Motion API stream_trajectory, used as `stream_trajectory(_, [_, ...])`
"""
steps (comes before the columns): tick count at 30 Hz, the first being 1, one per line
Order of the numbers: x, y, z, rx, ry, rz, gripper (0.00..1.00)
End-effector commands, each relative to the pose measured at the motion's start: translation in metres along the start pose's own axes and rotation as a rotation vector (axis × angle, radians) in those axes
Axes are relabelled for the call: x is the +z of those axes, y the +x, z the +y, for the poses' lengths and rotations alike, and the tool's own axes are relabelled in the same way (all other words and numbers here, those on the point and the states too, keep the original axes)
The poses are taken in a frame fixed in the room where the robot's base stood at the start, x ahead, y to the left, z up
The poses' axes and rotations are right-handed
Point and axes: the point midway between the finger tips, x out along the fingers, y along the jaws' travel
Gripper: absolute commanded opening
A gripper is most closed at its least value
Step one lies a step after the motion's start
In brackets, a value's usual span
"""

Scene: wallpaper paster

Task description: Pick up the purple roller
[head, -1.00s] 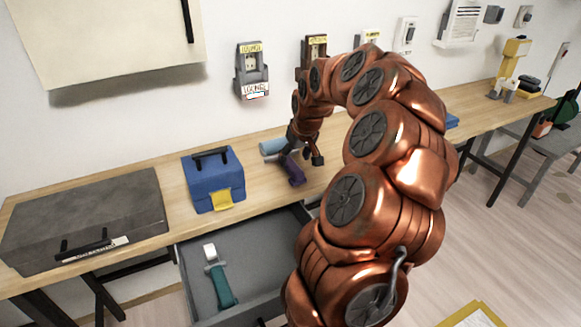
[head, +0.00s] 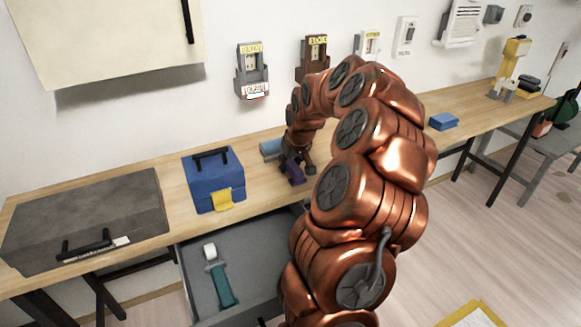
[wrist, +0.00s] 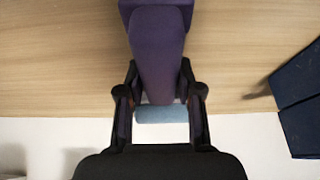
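The purple roller has a purple handle (wrist: 157,60) and a pale blue-grey roll (wrist: 160,113). It lies on the wooden workbench; the handle (head: 294,174) also shows in the head view, with the roll (head: 270,149) behind it. My gripper (wrist: 159,66) is down at the roller, pointing at the bench. Its two black fingers stand on either side of the handle, very near it or touching. Whether they are clamped on it cannot be made out. In the head view my arm's end partly covers the roller.
A blue box (head: 213,178) with a yellow latch stands left of the roller. A grey case (head: 85,220) lies farther left. An open drawer (head: 190,262) below holds a teal-handled tool (head: 219,282). A blue block (head: 443,121) lies on the bench at right. The wall is close behind.

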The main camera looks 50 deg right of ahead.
Motion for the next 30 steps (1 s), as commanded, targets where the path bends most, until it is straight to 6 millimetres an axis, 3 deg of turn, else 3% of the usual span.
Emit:
stream_trajectory(9, [0.0,0.0,0.0,0.0,0.0,0.0,0.0])
stream_trajectory(20, [-0.003,-0.006,0.0,0.001,0.0,0.002,0.0])
stream_trajectory(30, [-0.025,-0.059,0.0,0.001,0.0,0.005,0.0])
